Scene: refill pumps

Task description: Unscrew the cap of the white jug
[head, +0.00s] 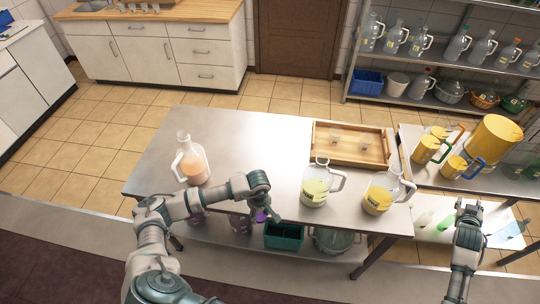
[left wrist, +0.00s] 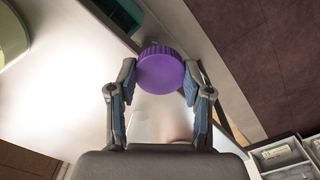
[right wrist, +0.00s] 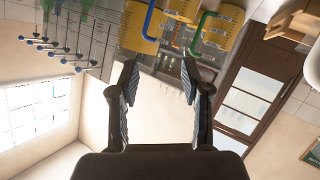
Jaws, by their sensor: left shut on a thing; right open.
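A whitish jug (head: 190,162) with a handle and pale pink-orange contents stands upright at the left of the steel table; I see no coloured cap on its neck. My left gripper (head: 263,207) is to the right of this jug, near the table's front edge. It is shut on a purple cap (left wrist: 160,70), held between its fingertips in the left wrist view; a bit of purple also shows in the head view. No jug shows under the cap. My right gripper (head: 469,214) is open and empty at the right, away from the jugs.
Two more handled jugs, one yellow-green (head: 315,186) and one yellow (head: 380,194), stand right of my left gripper. A wooden tray (head: 321,134) lies behind them. A green bin (head: 284,236) is below the table. The table's middle is clear.

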